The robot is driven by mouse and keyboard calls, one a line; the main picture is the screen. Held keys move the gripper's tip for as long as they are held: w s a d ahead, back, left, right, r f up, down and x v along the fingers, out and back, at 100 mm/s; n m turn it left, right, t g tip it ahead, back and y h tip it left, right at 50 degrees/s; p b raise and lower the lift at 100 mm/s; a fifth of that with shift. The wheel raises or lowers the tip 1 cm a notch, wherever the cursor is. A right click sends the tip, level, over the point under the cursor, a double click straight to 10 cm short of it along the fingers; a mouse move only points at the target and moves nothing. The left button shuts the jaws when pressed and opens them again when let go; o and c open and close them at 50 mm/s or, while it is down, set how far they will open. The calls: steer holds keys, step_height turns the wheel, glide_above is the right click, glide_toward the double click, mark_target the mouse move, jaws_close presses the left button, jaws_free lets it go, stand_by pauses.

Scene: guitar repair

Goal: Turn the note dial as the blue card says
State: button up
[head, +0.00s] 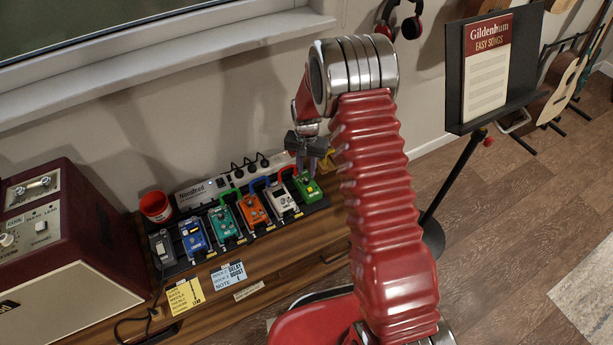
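The blue card (228,276) lies on the front of the wooden bench, below the pedals. The words DELAY, BOOST and NOTE can be read on it; the letter after NOTE is too small to be sure of. I cannot tell which dial is the note dial. The green pedal (311,194) is at the right end of the pedal row. My gripper (306,170) points down just above and behind the green pedal. Its fingers are small in the picture, so its opening and any touch with the pedal are unclear.
White (283,203), orange (254,213), teal (226,226), blue (195,240) and black (162,250) pedals stand leftward. A yellow card (185,297) lies beside the blue one. A red amplifier (75,225), red cup (155,206) and music stand (455,75) surround the bench.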

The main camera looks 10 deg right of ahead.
mark_target(306, 179)
steer(key=shift+f, duration=2.15)
steer(key=shift+c, duration=0.7)
jaws_close()
